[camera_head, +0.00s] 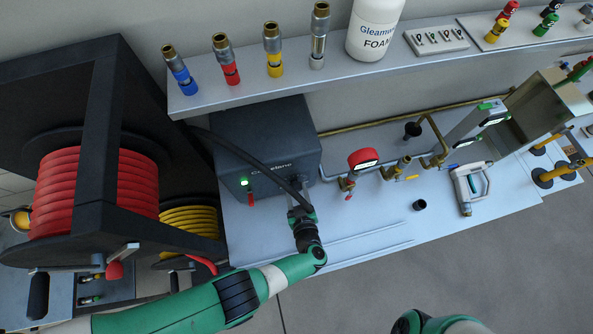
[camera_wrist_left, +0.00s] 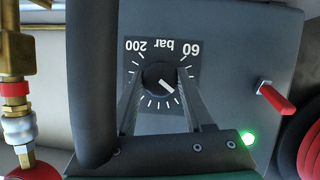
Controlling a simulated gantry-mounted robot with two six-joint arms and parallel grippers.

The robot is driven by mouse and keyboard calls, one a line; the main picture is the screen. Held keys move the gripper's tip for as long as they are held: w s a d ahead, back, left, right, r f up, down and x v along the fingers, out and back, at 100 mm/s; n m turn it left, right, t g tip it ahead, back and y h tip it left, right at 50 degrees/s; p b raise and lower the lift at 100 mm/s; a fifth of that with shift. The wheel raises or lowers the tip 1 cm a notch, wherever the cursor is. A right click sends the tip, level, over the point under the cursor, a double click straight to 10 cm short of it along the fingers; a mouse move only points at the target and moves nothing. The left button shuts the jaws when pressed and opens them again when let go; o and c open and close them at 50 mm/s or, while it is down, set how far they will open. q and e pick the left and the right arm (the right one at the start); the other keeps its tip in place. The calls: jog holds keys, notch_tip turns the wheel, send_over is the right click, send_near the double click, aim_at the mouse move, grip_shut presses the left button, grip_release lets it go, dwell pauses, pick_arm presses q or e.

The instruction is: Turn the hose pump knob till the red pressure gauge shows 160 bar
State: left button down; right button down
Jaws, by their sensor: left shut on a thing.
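The hose pump (camera_head: 268,140) is a dark grey box on the bench with a lit green light. In the left wrist view its black knob (camera_wrist_left: 160,76) sits inside a dial marked 60, bar and 200, seen upside down. The knob's white line points to the lower right. My left gripper (camera_wrist_left: 160,100) is shut on the knob, one finger on each side. In the head view my left gripper (camera_head: 298,203) is at the pump's front and hides the knob. The red pressure gauge (camera_head: 363,158) stands on the piping right of the pump; its reading is too small to tell.
A red lever (camera_wrist_left: 275,99) is beside the dial. A black hose (camera_wrist_left: 91,80) crosses close to my left gripper. Hose reels (camera_head: 95,190) stand at the left. A shelf (camera_head: 290,75) with coloured nozzles and a foam bottle (camera_head: 375,28) runs above. The bench front is mostly clear.

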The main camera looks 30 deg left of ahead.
pick_arm(q)
jog(key=shift+c, duration=1.4)
grip_release()
jog(key=shift+s+d+r, duration=0.2)
jog(key=p+v, duration=0.4)
jog(key=v, duration=0.7)
jog(key=shift+p, duration=0.35)
